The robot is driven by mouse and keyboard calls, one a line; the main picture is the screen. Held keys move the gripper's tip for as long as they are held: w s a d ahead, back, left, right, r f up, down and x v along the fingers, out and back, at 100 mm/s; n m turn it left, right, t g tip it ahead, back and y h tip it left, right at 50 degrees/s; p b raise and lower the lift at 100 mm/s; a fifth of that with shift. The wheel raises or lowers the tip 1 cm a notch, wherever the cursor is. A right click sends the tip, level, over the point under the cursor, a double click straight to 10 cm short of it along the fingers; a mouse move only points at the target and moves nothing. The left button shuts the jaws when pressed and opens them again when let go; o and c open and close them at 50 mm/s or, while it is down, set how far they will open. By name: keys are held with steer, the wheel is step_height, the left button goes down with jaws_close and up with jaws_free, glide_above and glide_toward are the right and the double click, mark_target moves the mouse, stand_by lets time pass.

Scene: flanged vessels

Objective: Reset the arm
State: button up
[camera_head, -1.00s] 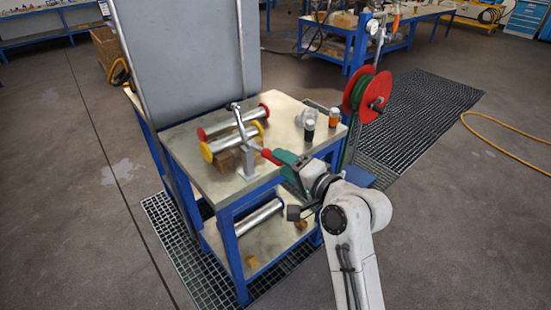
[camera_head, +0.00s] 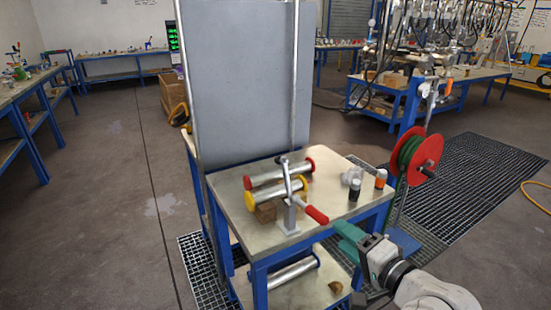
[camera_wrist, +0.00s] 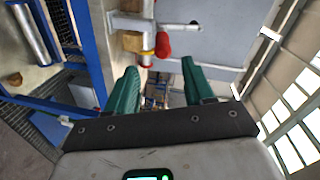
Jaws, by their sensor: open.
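My gripper (camera_head: 340,230) has green fingers and is at the front right corner of the blue-legged workbench. Its tips appear close to the red handle (camera_head: 316,214) of a metal lever stand (camera_head: 289,215). In the wrist view the two fingers (camera_wrist: 160,75) are spread apart with nothing between them. The red handle (camera_wrist: 163,45) shows just beyond the gap there, and whether it touches a finger cannot be told. Part of my pale arm is in the lower right of the head view.
On the bench (camera_head: 335,168) lie a red-flanged vessel (camera_head: 278,173) and a yellow-flanged vessel (camera_head: 276,193). A black-capped bottle (camera_head: 355,190) and an orange bottle (camera_head: 381,178) stand right of them. A red hose reel (camera_head: 417,156) is at the right. A grey panel (camera_head: 243,85) rises behind.

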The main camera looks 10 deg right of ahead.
steer(key=s+d+f+n+g+h+p, duration=0.35)
steer(key=s+f+n+g, duration=0.4)
steer(key=s+f, duration=0.75)
steer(key=s+f+n+g+h, duration=0.1)
steer(key=s+f+g, duration=0.1)
steer(key=s, duration=0.6)
steer(key=s+f+n+g, duration=0.2)
steer(key=s+g, duration=0.3)
steer(key=s, duration=0.4)
steer(key=shift+s+d+f+h+p, duration=0.2)
steer(key=shift+d+f+h+p, duration=0.15)
steer(key=shift+f, duration=0.25)
